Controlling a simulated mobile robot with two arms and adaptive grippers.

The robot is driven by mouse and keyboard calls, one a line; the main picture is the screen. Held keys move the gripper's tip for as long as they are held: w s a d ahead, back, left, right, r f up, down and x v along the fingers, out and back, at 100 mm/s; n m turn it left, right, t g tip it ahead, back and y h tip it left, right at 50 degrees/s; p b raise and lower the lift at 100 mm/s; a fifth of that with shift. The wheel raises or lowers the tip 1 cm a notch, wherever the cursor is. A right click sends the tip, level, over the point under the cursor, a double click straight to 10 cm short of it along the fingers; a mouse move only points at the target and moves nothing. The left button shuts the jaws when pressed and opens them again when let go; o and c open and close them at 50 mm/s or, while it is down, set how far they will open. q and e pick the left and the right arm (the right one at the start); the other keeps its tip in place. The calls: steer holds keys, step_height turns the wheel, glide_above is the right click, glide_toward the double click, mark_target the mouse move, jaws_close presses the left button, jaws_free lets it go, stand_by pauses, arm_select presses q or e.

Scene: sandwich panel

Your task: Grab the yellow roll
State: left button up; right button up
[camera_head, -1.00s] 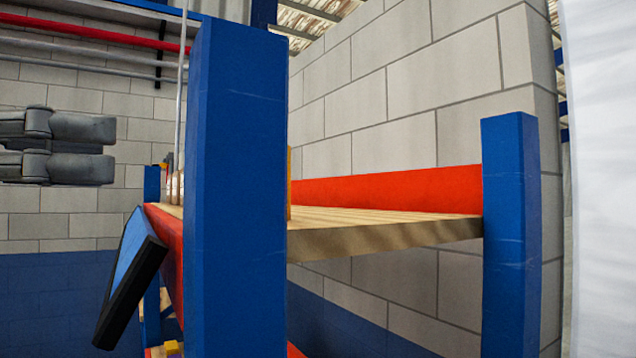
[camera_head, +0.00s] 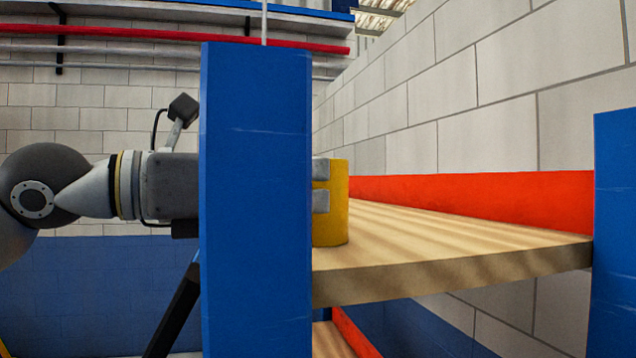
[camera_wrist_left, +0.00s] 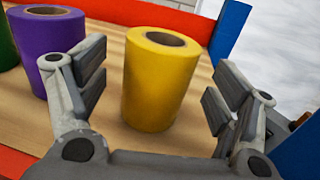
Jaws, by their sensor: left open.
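The yellow roll (camera_head: 338,222) stands upright on the wooden shelf, just past the blue post in the head view. In the left wrist view the yellow roll (camera_wrist_left: 158,82) stands ahead of my left gripper, between the lines of its spread fingers. My left gripper (camera_wrist_left: 162,88) is open and empty, with one finger pair on each side of the roll and gaps to both. In the head view the blue post hides most of my left gripper; its grey fingertips (camera_head: 320,185) show in front of the roll. My right gripper is not in view.
A purple roll (camera_wrist_left: 48,42) stands left of the yellow one, with part of a green roll (camera_wrist_left: 6,40) beyond it. The blue post (camera_head: 256,200) stands in front of my left gripper in the head view. The wooden shelf (camera_head: 440,240) right of the roll is clear.

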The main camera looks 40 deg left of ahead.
mark_target(317, 181)
arm_select(q)
steer(key=shift+p+x, duration=0.5)
steer(key=shift+x, duration=0.6)
steer(key=shift+w+d, duration=0.25)
steer(key=shift+w, duration=0.2)
steer(key=shift+s, duration=0.1)
steer(key=shift+c, duration=0.6)
steer(key=c, duration=0.9)
steer(key=shift+r, duration=0.1)
steer(key=shift+c, duration=0.8)
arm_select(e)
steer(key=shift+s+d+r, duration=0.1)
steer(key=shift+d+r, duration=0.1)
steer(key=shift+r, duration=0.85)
arm_select(q)
steer(key=shift+a+r, duration=0.1)
